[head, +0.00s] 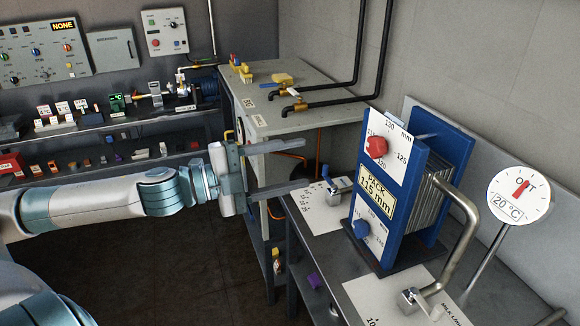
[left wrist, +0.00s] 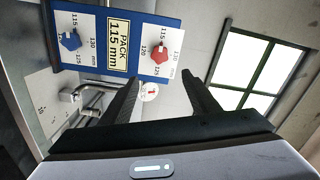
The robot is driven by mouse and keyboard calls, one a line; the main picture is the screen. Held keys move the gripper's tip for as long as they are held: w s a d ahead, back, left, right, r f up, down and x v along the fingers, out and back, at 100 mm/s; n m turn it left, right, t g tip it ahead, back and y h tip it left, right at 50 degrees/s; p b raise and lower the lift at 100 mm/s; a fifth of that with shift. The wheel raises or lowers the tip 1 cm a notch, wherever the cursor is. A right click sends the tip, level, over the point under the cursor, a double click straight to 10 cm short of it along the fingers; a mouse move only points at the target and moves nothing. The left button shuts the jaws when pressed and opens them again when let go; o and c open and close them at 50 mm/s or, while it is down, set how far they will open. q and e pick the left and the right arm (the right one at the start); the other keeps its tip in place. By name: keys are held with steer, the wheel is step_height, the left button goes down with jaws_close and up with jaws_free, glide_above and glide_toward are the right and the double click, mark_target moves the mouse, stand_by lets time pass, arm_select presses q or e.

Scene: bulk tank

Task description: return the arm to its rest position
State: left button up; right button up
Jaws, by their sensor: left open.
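My left arm comes in from the left in the head view. Its gripper (head: 302,168) is open and empty, its two fingers apart and pointing right toward the bench with the plate pack. In the left wrist view the gripper's fingers (left wrist: 165,88) are also spread with nothing between them. The blue plate pack (head: 393,195) stands upright on the bench, to the right of the fingertips and apart from them in the head view. It carries a "PACK 115 mm" label, a red knob (head: 376,147) and a blue knob (head: 362,230). My right gripper is not in view.
A grey cabinet (head: 320,105) with pipes and valves stands behind the gripper. A round dial (head: 518,194) reading 20 °C stands at right. Shelves (head: 110,130) with small items line the back left. Dark floor (head: 150,265) is open below the arm.

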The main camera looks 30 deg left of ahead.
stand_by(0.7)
